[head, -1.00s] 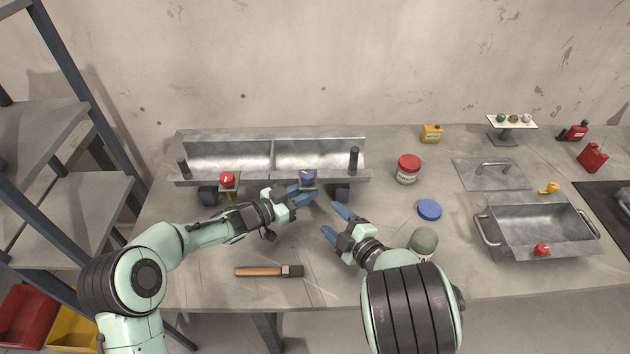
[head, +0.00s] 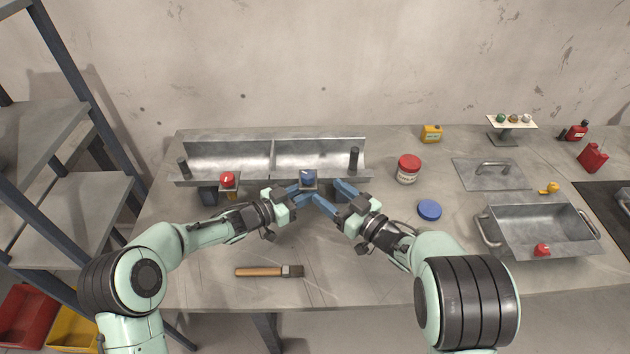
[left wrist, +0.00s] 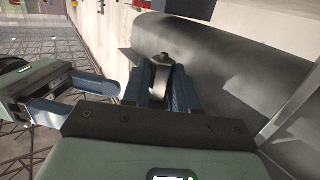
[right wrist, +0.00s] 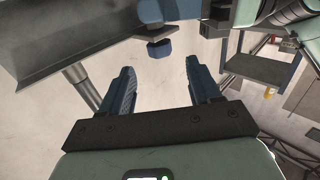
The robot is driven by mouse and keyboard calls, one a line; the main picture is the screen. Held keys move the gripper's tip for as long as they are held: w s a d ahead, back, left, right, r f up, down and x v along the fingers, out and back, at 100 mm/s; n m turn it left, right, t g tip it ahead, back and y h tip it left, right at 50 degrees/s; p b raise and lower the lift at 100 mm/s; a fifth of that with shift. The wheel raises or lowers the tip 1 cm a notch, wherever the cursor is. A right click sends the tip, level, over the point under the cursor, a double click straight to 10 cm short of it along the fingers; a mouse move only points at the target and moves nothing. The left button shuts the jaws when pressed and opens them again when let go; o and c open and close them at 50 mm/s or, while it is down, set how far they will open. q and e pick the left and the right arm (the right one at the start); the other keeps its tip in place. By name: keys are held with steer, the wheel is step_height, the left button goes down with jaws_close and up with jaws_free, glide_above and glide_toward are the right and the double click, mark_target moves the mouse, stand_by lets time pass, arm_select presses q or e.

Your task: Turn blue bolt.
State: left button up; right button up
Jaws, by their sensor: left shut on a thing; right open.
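The metal trough (head: 230,145) stands at the back of the table. My left gripper (head: 298,193) is shut on a grey metal piece (left wrist: 160,72) close below the block; whether that piece belongs to the bolt's mount is unclear.
A wooden-handled brush (head: 268,271) lies in front. A red-lidded jar (head: 408,169), a blue lid (head: 429,210) and a metal tray (head: 540,232) are to the right.

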mark_target(313, 180)
steer(key=x, duration=0.6)
steer(key=c, duration=1.1)
